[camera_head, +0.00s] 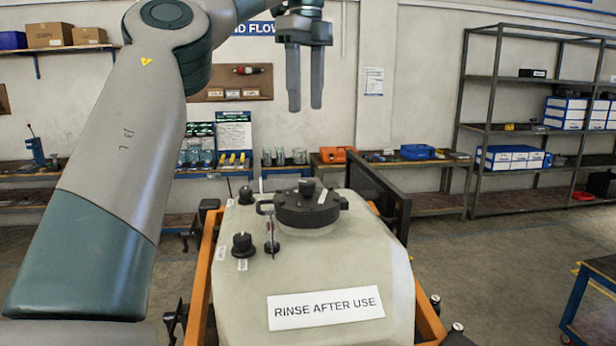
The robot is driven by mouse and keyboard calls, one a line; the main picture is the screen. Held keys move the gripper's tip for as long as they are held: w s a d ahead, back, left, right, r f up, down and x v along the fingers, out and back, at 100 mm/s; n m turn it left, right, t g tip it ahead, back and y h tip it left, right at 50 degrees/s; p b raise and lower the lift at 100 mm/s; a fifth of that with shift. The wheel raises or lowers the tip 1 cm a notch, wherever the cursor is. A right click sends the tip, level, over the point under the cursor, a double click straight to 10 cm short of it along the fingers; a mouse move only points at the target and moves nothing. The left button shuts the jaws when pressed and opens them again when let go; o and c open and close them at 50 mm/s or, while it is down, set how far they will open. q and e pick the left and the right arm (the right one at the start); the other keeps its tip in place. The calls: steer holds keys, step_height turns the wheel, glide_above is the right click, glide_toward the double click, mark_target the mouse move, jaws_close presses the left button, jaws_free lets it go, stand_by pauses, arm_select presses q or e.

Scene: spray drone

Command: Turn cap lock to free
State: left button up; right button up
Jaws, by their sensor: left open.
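A pale translucent tank (345,262) with a "RINSE AFTER USE" label stands in an orange frame in front of me. A round black cap (306,208) with a raised centre knob sits on its top. A black tab sticks out at the cap's left edge, and a small black lever-like part (271,240) stands just below it; which of them is the lock I cannot tell. My left gripper (305,106) is above the cap, fingers pointing down, a gap between them, open and empty, touching nothing. My right gripper does not show.
A black knob (242,244) sits on the tank's left shoulder. The orange frame (203,270) and a dark panel (385,195) flank the tank. A workbench (350,170) with bottles and shelving (480,120) stand behind. A blue cart (590,305) is at lower right. Air above the cap is free.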

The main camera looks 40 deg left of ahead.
arm_select(q)
steer(key=f, duration=0.1)
steer(key=b, duration=0.2)
glide_above(307, 182)
step_height(307, 182, down, 6)
steer(key=r, duration=0.1)
step_height(307, 182, down, 12)
steer(key=shift+r+p, duration=0.15)
steer(key=shift+p, duration=0.9)
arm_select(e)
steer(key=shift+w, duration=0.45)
arm_select(q)
steer(key=shift+s, duration=0.1)
steer(key=shift+c, duration=0.7)
steer(key=c, duration=0.9)
